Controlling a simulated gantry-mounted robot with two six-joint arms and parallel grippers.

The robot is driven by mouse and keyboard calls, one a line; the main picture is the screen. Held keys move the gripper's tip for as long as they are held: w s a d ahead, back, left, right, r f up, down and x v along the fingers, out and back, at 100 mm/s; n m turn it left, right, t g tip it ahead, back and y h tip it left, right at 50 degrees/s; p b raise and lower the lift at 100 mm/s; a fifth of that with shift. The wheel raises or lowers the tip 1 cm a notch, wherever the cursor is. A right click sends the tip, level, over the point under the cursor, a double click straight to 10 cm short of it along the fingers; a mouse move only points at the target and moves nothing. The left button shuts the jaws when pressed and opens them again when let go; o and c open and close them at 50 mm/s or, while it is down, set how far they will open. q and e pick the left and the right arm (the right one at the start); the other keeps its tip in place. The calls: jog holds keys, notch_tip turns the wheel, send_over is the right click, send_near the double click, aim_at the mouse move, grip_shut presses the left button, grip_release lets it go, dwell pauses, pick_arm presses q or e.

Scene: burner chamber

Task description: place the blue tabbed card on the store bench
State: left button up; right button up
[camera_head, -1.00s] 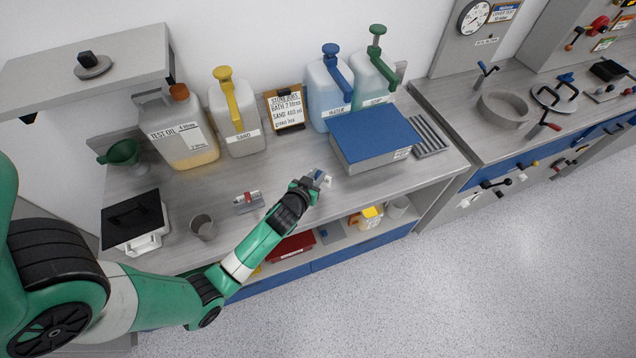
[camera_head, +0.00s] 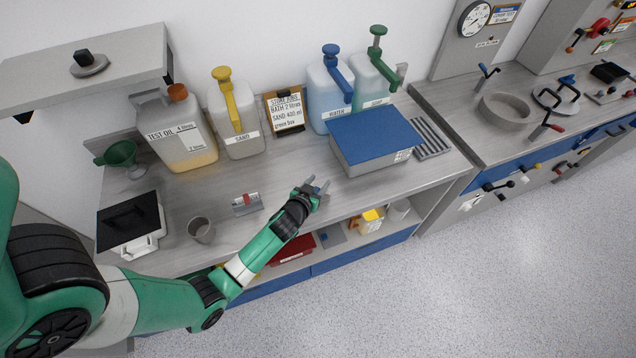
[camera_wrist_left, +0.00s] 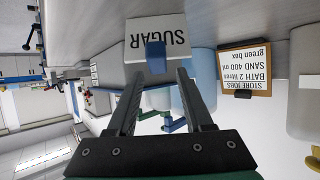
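The blue tabbed card (camera_wrist_left: 157,33) shows in the left wrist view as a white card marked SUGAR, upside down in the picture, with a blue tab (camera_wrist_left: 155,57). It is just beyond the fingertips of my left gripper (camera_wrist_left: 159,72), with the tab between their lines and a gap on each side. It appears to stand at the bench surface; exact contact is unclear. In the head view I cannot pick the card out. There my left gripper (camera_head: 317,187) is open over the front of the store bench (camera_head: 270,168). My right gripper is not in view.
A blue-lidded grey box (camera_head: 373,136) stands right of the gripper. Behind are the sand jug (camera_head: 236,122), water jug (camera_head: 325,95) and jobs board (camera_head: 286,111). A small red-and-grey item (camera_head: 246,203) and grey cup (camera_head: 201,229) stand left.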

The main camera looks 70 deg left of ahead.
pick_arm(q)
jog(key=shift+s+d+r+p, duration=0.15)
jog(key=shift+r+p, duration=0.15)
jog(key=p+v, duration=0.1)
jog(key=v, duration=1)
jog(key=shift+s+d, duration=0.2)
jog(key=w+d+r+m+t+h, duration=0.1)
jog(key=w+d+r+t, duration=0.15)
jog(key=w+r, duration=0.45)
jog(key=w+d+r+t, duration=0.2)
jog(key=w+r+t, duration=0.15)
jog(key=r, duration=0.75)
jog(key=w+d+r+m+t+h, duration=0.1)
jog(key=w+d+r+t, duration=0.1)
jog(key=w+r, duration=0.5)
jog(key=s+d+r+m+t+h, duration=0.1)
jog(key=d+r+t, duration=0.15)
jog(key=r, duration=0.75)
jog(key=s+d+r+m+t+h, duration=0.15)
jog(key=d+r, duration=0.25)
jog(key=r, duration=0.6)
jog(key=s+d+r+m+t+h, duration=0.2)
jog(key=s+d+r+t+h, duration=0.1)
jog(key=r, duration=0.5)
jog(key=s+d+r+m+t+h, duration=0.2)
jog(key=s+d+r+h, duration=0.1)
jog(key=r, duration=0.6)
jog(key=shift+s+d+m+t, duration=0.4)
jog(key=shift+s+d, duration=0.25)
jog(key=shift+d, duration=0.35)
